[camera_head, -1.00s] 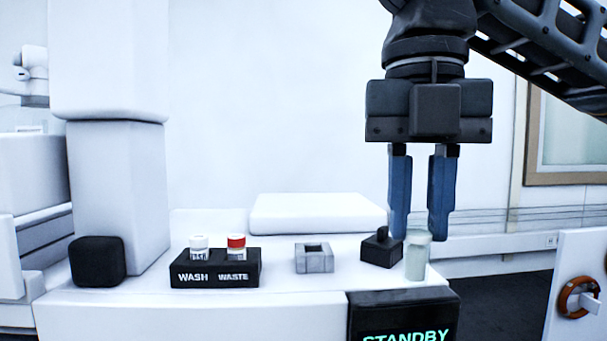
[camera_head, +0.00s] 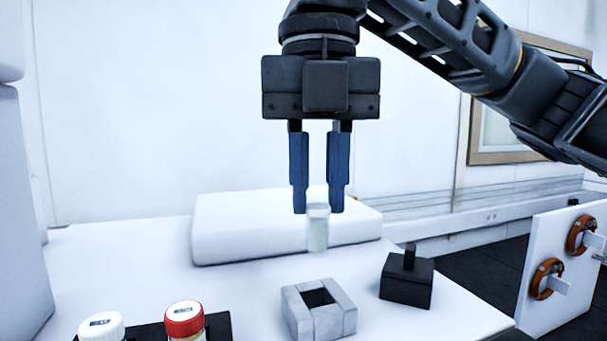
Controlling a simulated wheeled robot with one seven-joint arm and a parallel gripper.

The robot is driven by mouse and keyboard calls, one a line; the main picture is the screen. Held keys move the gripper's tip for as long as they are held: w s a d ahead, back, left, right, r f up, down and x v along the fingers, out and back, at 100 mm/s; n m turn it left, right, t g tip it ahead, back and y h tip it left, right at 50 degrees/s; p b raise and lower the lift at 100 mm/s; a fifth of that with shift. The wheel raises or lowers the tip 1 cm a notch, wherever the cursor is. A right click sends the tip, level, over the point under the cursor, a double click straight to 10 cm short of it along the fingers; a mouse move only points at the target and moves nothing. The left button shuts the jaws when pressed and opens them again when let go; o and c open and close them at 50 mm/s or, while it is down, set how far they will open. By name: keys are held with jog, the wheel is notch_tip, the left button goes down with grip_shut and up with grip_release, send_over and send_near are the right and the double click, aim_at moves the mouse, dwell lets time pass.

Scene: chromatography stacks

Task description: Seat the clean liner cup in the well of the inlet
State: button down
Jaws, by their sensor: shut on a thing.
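My gripper (camera_head: 318,208) points straight down with its two blue fingers close together. It is shut on the pale, translucent liner cup (camera_head: 318,234), which hangs upright below the fingertips. The cup appears above and a little behind the grey square block (camera_head: 343,324) that has a dark square well (camera_head: 318,297) in its top, which looks like the inlet. The cup is apart from the block, with a gap between them in the picture. Nothing shows in the well.
A black block with a knob (camera_head: 406,283) stands right of the inlet. A white-capped vial (camera_head: 101,327) and a red-capped vial (camera_head: 184,320) stand in a black rack at front left. A low white slab (camera_head: 230,230) lies behind. The counter's right edge is near the black block.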

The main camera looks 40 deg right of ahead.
aim_at(317, 255)
jog(key=shift+f, duration=0.85)
jog(key=shift+f+b, duration=1.2)
jog(key=shift+b, duration=0.2)
jog(key=shift+p, duration=0.85)
jog(key=shift+f, duration=0.15)
jog(key=shift+f+b, duration=0.55)
jog(key=shift+f, duration=0.45)
jog(key=shift+f, duration=0.15)
jog(key=shift+f, duration=0.3)
